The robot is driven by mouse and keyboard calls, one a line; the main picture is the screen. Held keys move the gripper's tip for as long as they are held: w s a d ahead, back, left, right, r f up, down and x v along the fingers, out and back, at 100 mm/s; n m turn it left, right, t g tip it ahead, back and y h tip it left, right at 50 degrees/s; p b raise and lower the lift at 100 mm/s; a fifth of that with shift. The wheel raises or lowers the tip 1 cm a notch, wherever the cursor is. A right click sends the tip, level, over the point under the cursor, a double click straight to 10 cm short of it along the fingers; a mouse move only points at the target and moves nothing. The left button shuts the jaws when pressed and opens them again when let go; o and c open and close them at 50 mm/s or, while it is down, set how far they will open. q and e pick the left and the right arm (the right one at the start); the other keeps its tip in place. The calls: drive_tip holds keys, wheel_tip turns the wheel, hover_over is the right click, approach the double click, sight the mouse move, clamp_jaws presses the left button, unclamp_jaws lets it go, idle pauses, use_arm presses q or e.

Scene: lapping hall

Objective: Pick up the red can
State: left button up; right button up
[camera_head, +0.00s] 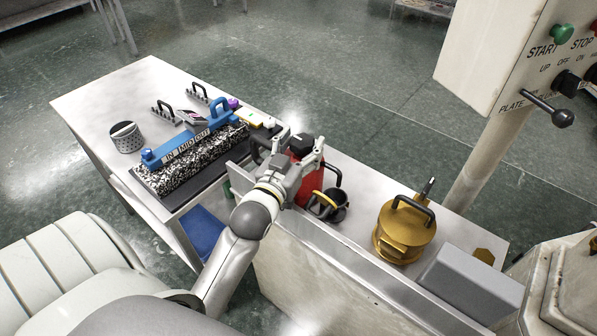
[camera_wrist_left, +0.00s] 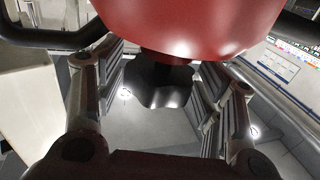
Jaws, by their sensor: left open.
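The red can (camera_head: 311,184) stands on the bench, with a black cap (camera_head: 301,145) on top and a dark handle at its right side. My left gripper (camera_head: 293,160) is at the can's top, its fingers around the cap, and partly hides the can. In the left wrist view the can's red body (camera_wrist_left: 190,25) fills the top, and the dark lobed cap (camera_wrist_left: 160,85) lies between the open fingers of the left gripper (camera_wrist_left: 163,72). Gaps show between fingers and cap, so I see no firm contact. My right gripper is not in view.
A dark cup-like item with a yellow band (camera_head: 329,205) stands close right of the can. A brass-coloured weight with a handle (camera_head: 405,230) and a grey block (camera_head: 470,284) are further right. Left are a blue-topped speckled bar (camera_head: 190,160) and a grey cylinder (camera_head: 126,137).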

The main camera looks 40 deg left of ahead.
use_arm(q)
drive_tip(key=shift+c, duration=0.4)
clamp_jaws()
drive_tip(key=shift+r, duration=0.1)
